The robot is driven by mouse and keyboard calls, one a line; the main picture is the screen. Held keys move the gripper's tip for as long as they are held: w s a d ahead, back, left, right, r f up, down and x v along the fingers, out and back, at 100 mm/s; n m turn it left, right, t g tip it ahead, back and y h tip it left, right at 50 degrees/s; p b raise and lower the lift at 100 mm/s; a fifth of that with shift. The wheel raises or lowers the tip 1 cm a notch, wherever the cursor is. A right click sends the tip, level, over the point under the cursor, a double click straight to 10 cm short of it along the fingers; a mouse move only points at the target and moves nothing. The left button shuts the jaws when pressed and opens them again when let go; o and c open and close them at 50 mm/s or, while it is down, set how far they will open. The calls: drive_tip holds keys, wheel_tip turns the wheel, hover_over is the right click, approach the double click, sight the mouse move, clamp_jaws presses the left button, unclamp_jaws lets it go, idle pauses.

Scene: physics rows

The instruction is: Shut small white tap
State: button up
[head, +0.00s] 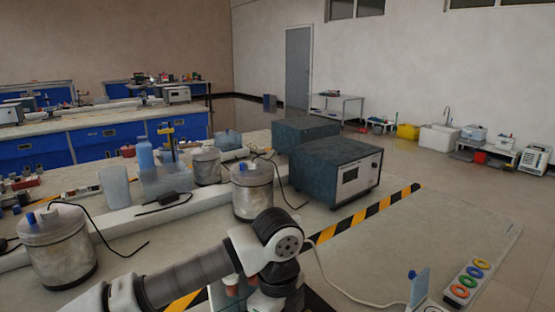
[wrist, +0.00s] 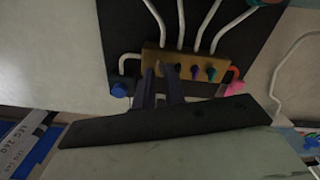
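In the wrist view a brass block (wrist: 205,64) carries a row of small taps, with several pale tubes running up from it. A small pale tap (wrist: 159,71), likely the white one, shows dimly at the block's left part. My gripper (wrist: 161,78) points at this part. Its two dark fingers are apart, one on each side of the pale tap. I cannot tell whether they touch it, or how its handle is turned. Dark, purple (wrist: 196,73) and green (wrist: 211,74) taps sit to the right. In the head view my arm hides the block and gripper.
In the wrist view a blue knob (wrist: 119,89) is left of the block and a pink piece (wrist: 235,87) right. In the head view metal pots (head: 56,249), a dark box instrument (head: 335,168) and a tray of coloured rings (head: 487,262) stand around my arm.

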drive_tip(key=shift+f+b, duration=0.8)
drive_tip(key=shift+b, duration=0.15)
drive_tip(key=shift+r, duration=0.35)
idle(0.4)
clamp_jaws()
drive_tip(key=shift+f+m+b, duration=0.2)
drive_tip(key=shift+m+b, duration=0.2)
drive_tip(key=shift+b, duration=0.3)
drive_tip(key=shift+r+m, duration=0.2)
drive_tip(key=shift+m, duration=0.3)
